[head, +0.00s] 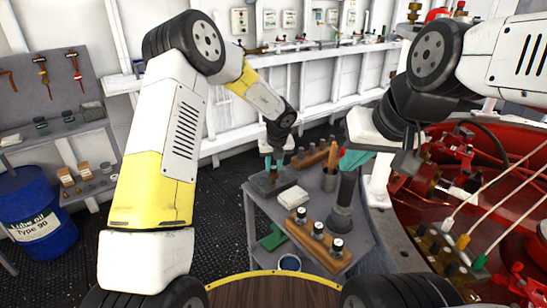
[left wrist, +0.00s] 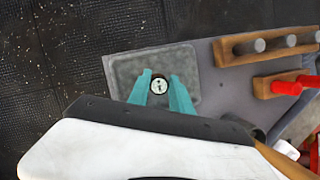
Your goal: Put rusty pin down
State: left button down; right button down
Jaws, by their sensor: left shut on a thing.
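My left gripper (head: 274,165) has teal fingers pointing down over a dark shallow tray (head: 257,188) on the left end of a grey bench. In the left wrist view the fingers (left wrist: 160,92) are shut on the rusty pin (left wrist: 159,85), whose round, pale, marked end faces the camera. The grey tray (left wrist: 190,60) lies beneath it. In the head view the pin (head: 273,171) is a small brownish piece between the fingertips; I cannot tell whether it touches the tray. My right gripper (head: 351,161) is beside a dark grey cylinder (head: 345,192); its finger gap is unclear.
On the bench (head: 357,236) are a pale block (head: 293,196), a wooden rack of pins (head: 318,242), another rack (head: 310,158), a cup (head: 330,179) and a green object (head: 271,237). A blue drum (head: 38,215) stands left; red machinery (head: 470,180) is right.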

pick_arm(q)
jog(key=c, duration=1.2)
grip_release()
jog(key=shift+f, duration=0.1)
jog(key=shift+o, duration=0.2)
